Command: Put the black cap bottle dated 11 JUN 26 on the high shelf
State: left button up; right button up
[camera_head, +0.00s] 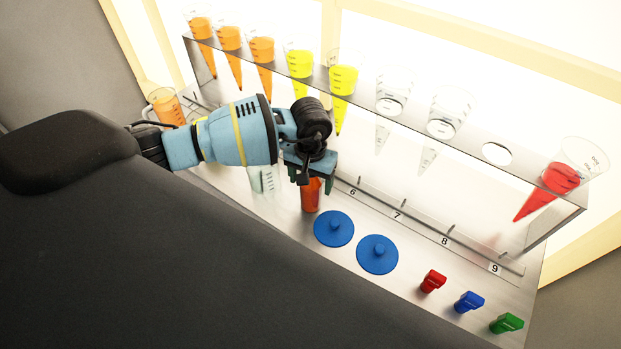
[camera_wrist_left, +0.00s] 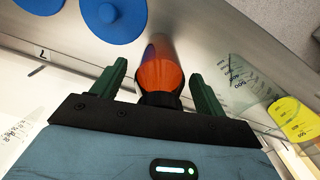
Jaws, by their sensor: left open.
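An orange-brown bottle (camera_head: 311,197) stands on the steel counter below my left gripper (camera_head: 314,184). In the left wrist view the bottle (camera_wrist_left: 160,68) has a dark cap (camera_wrist_left: 159,99) and lies between the two green fingers of my left gripper (camera_wrist_left: 160,88). The fingers are apart, one on each side of the bottle, with visible gaps. No date is readable on it. The high shelf (camera_head: 525,164) is a raised strip holding several orange, yellow, clear and red cones. My right gripper is out of view.
Two blue round lids (camera_head: 333,229) lie right of the bottle. Red (camera_head: 433,281), blue (camera_head: 469,301) and green (camera_head: 507,323) small blocks stand at the front right. A clear beaker (camera_head: 263,178) is close left; an orange jug (camera_head: 166,106) stands farther left. One shelf hole (camera_head: 497,153) is empty.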

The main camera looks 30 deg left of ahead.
pick_arm(q)
jog(key=shift+r, duration=0.3)
notch_tip(320, 180, up, 12)
jog(key=shift+f, duration=0.1)
dwell(0.4)
